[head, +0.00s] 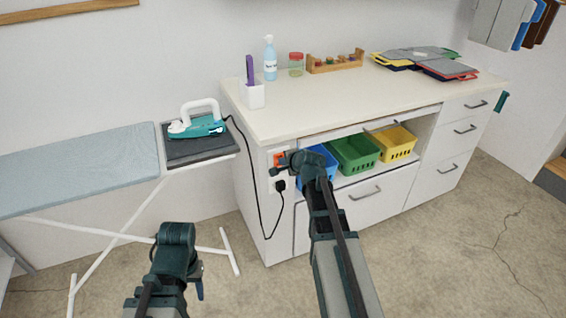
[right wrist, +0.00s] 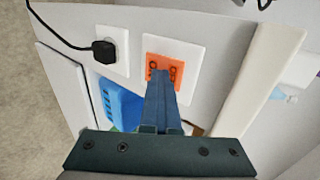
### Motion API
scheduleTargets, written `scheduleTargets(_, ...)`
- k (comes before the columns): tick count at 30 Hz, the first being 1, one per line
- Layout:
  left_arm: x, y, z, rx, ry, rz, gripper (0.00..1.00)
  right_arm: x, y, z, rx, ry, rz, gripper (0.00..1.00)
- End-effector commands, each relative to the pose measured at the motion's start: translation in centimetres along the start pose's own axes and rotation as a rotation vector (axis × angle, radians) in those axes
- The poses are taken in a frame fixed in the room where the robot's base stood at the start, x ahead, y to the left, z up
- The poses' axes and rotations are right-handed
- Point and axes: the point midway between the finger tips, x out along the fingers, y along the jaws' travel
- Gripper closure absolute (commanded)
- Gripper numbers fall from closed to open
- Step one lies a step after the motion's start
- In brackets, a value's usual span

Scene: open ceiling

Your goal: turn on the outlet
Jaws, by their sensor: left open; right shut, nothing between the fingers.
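The outlet switch is an orange panel (right wrist: 172,70) on a white plate (right wrist: 192,57), set in the side of the white cabinet. In the head view the orange switch (head: 279,160) is partly hidden by my right gripper. My right gripper (right wrist: 160,78) is shut and empty, its fingertips over the lower left part of the orange panel; I cannot tell whether they touch it. Beside it a black plug (right wrist: 104,50) sits in a white socket plate (right wrist: 116,45). My left gripper (head: 198,285) is low at the front left, far from the outlet, and open.
A teal iron (head: 200,126) rests on the ironing board (head: 80,165); its black cord hangs down to the plug. The white counter (head: 330,100) holds a spray bottle (head: 270,58) and folders (head: 425,62). Blue, green (head: 354,154) and yellow baskets stand on the shelf below.

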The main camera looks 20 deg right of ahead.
Motion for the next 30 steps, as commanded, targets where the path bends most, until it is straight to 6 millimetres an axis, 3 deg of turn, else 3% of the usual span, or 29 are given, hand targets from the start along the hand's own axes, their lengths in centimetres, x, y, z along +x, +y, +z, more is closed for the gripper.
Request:
scheduleTargets(9, -0.1, 0.0, 0.0, 0.000, 0.000, 0.000, 0.50, 0.0, -0.1, 0.0, 0.001, 0.000, -0.003, 1.00)
scheduleTargets(14, -0.3, 0.0, 0.0, 0.000, 0.000, 0.000, 0.50, -1.2, 0.5, 0.3, 0.000, -0.001, -0.002, 1.00)
scheduleTargets(18, -0.7, -0.1, 0.0, 0.000, 0.000, 0.000, 0.50, -3.5, 1.6, 0.7, -0.001, -0.002, -0.002, 1.00)
scheduleTargets(24, -3.8, -0.4, 0.2, 0.000, 0.000, 0.000, 0.50, -8.3, 1.1, 0.7, 0.000, -0.002, -0.001, 1.00)
scheduleTargets(30, -5.5, -0.5, 0.3, 0.000, 0.000, 0.000, 0.50, -11.5, 1.2, 0.7, -0.001, -0.002, -0.001, 1.00)
